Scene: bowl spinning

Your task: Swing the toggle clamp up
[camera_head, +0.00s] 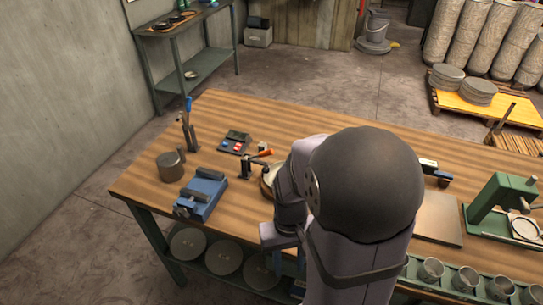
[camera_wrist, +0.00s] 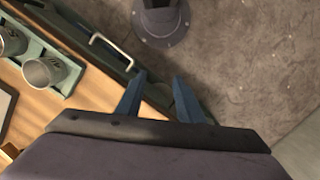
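A small black clamp (camera_head: 246,167) with an orange handle (camera_head: 263,153) stands on the wooden bench, and I take it to be the toggle clamp. Its handle lies low, slanting slightly up to the right. A round wooden-looking thing beside it is partly hidden by my arm. My gripper is hard to make out in the head view, behind and below my arm. In the wrist view my gripper (camera_wrist: 160,92) has its two blue fingers apart with nothing between them. It is over the bench edge and floor, away from the clamp, which does not show there.
A blue vise (camera_head: 202,194), a dark cylinder (camera_head: 171,166) and a blue-handled upright tool (camera_head: 189,125) stand on the bench's left part. A green press (camera_head: 503,201) is at the right. Metal cups (camera_wrist: 44,73) sit in a green rack near the bench edge.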

